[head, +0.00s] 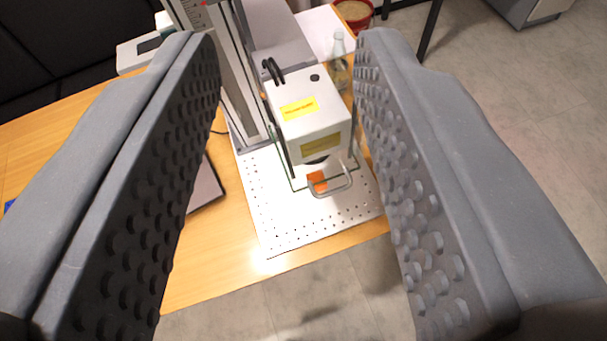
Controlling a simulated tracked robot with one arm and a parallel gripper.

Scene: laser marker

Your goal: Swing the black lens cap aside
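The laser marker's white head (305,118) with yellow labels hangs on a tall column (222,75) near the middle of the head view. A small dark round part (317,160) shows at the head's lower front edge. I cannot tell whether it is the black lens cap or the lens itself, as most of it is hidden under the head. My gripper (288,42) is wide open and empty. Its two grey perforated fingers frame the marker from left and right, and they appear well short of it.
A grey loop handle (345,184) and an orange piece (316,180) sit below the head, above the perforated white base plate (285,235). A glass bottle (339,62) stands behind right. A dark flat object (207,190) lies on the wooden table (225,258). Floor is open at right.

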